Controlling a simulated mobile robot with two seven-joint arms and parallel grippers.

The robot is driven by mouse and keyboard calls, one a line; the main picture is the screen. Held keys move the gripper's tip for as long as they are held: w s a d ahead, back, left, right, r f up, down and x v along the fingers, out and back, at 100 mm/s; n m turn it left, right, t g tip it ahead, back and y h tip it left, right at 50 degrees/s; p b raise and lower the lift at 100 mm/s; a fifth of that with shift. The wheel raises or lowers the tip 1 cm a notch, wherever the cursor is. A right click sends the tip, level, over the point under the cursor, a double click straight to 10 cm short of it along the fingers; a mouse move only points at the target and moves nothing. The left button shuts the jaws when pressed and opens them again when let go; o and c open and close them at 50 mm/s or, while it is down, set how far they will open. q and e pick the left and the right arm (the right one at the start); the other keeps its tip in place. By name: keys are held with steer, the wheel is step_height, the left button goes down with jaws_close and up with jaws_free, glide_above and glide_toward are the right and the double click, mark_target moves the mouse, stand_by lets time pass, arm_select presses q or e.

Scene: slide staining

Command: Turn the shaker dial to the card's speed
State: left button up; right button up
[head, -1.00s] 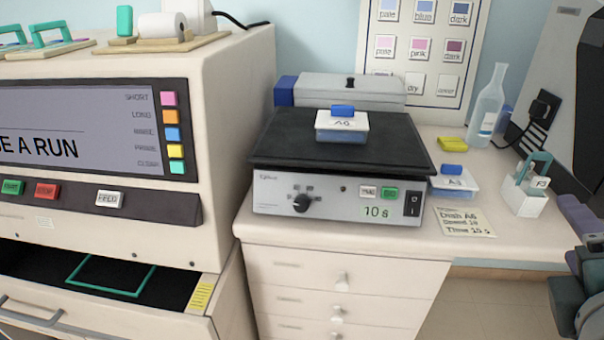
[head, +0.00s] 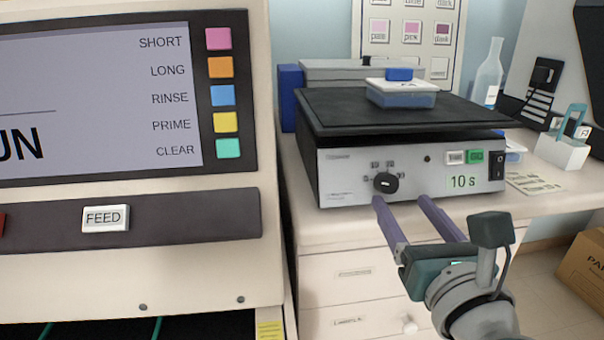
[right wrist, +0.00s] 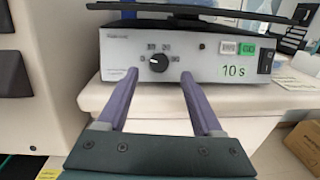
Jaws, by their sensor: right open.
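The shaker (head: 335,180) stands on the counter with a black platform on top and a grey front panel. Its black dial (head: 385,183) sits left of centre on the panel, with small marks around it; the dial also shows in the right wrist view (right wrist: 159,62). My left gripper is not in view.
A lidded dish (head: 401,95) sits on the shaker platform. A large staining machine (head: 150,270) stands close on the left. A white rack (head: 562,150) and a bottle (head: 488,75) stand at the right. A cardboard box (head: 585,265) is on the floor.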

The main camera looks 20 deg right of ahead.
mark_target(390, 186)
steer(key=shift+x, duration=2.2)
jaws_close()
